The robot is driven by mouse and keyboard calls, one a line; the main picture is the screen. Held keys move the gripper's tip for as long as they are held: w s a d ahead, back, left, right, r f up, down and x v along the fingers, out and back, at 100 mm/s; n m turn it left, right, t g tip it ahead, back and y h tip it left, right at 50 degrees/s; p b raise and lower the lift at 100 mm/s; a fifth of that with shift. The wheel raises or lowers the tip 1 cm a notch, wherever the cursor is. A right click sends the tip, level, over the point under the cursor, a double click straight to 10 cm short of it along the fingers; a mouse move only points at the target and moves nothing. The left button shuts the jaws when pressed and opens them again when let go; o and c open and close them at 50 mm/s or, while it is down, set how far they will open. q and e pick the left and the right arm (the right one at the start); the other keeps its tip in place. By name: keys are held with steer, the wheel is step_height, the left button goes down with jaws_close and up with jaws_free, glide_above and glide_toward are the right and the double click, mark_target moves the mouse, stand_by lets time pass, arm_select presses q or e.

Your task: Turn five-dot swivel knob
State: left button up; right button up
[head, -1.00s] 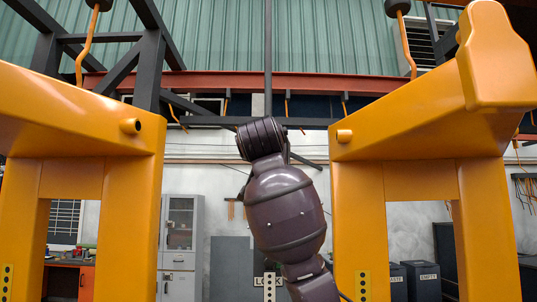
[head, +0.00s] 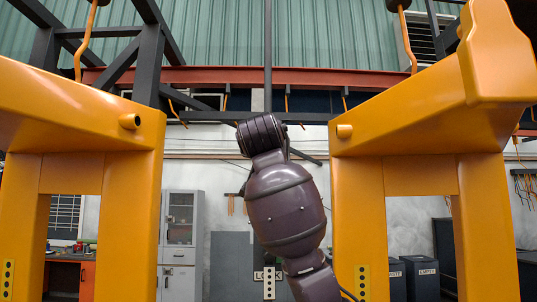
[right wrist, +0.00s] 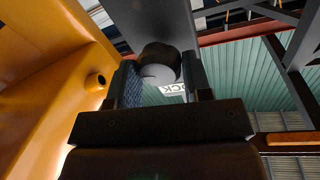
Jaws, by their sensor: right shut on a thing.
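A dark round knob (right wrist: 160,62) with a pale line on its face sits between the fingers of my right gripper (right wrist: 165,88) in the right wrist view. The gripper is shut on it, with a finger on either side. The knob's own dot marks are not visible there, so I cannot confirm which knob it is. In the head view the purple arm hides the gripper and knob. A pale plate with several dark dots (head: 269,287) shows below a LOCK label (head: 262,275), left of the arm. My left gripper is not in view.
Large orange frames stand on the left (head: 60,175) and right (head: 400,172). Each has a yellow dotted plate low down, left (head: 8,279) and right (head: 362,281). A grey cabinet (head: 180,232) stands behind. The gap between the frames is open around my arm.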

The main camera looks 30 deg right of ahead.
arm_select(q)
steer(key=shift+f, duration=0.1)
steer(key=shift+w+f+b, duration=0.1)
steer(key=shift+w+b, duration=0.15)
steer(key=shift+b, duration=0.2)
arm_select(e)
steer(key=n+t, duration=0.1)
steer(key=n, duration=0.8)
steer(key=n+t+y, duration=0.1)
steer(key=n, duration=0.8)
steer(key=shift+f+n, duration=0.2)
steer(key=shift+n, duration=0.2)
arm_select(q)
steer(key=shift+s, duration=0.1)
arm_select(e)
steer(key=shift+a+n+t, duration=0.1)
steer(key=shift+n+t, duration=0.2)
steer(key=o, duration=0.9)
arm_select(q)
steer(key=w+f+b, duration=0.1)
steer(key=b, duration=0.1)
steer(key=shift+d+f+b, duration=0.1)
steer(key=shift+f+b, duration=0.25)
arm_select(e)
steer(key=v, duration=1)
steer(key=shift+s+a, duration=0.15)
steer(key=shift+s, duration=0.2)
